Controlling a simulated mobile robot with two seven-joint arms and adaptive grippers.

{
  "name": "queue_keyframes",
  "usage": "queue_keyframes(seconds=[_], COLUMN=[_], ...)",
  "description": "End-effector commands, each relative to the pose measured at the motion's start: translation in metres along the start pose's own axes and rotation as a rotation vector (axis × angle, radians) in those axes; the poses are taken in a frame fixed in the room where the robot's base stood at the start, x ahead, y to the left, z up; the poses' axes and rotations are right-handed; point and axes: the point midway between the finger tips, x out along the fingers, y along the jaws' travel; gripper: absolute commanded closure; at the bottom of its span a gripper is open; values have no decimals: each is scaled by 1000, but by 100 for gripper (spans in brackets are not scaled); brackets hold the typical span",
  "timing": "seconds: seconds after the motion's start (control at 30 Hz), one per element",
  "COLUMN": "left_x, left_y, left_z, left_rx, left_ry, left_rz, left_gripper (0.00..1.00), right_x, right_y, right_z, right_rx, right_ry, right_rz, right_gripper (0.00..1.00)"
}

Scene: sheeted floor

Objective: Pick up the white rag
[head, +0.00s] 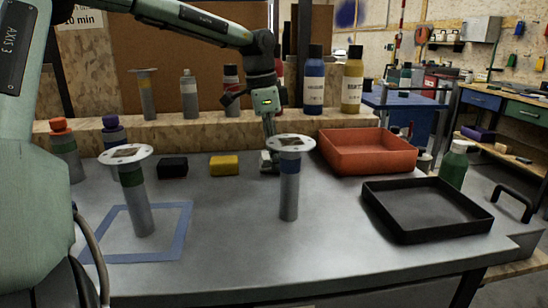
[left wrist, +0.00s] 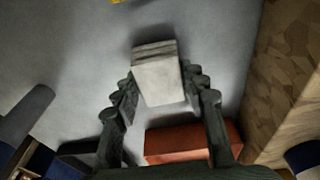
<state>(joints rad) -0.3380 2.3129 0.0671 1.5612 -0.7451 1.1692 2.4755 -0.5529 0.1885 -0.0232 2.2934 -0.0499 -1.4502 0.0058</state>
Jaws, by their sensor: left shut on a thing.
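The white rag (left wrist: 157,74) is a folded, off-white block between the fingers of my left gripper (left wrist: 160,88) in the left wrist view. In the head view my left gripper (head: 268,148) points down behind the right-hand grey post, shut on the rag (head: 265,161). The rag is at or just above the grey table (head: 225,240); I cannot tell if it touches. The fingers and post hide part of it in the head view. My right gripper is not in view.
A yellow block (head: 224,165) and a black block (head: 173,168) lie left of the rag. A flanged post (head: 289,190) stands in front. An orange tray (head: 370,158) and a black tray (head: 425,228) are at right. Bottles line the wooden ledge (head: 215,124) behind.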

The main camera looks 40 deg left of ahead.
Motion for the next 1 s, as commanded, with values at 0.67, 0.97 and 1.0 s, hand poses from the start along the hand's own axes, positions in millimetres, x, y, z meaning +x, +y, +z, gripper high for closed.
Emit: queue_keyframes(seconds=[0.67, 0.97, 1.0], left_x=[-134, -208, -216], left_y=[-1, -1, 0], left_z=[-21, -32, -33], left_rx=[0, 0, 1], left_ry=[2, 1, 1], left_rz=[-6, -4, -4], left_gripper=[87, 87, 87], right_x=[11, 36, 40], right_y=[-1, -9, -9], right_z=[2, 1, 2], right_rx=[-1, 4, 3], right_ry=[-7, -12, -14], right_rz=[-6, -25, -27], right_gripper=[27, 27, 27])
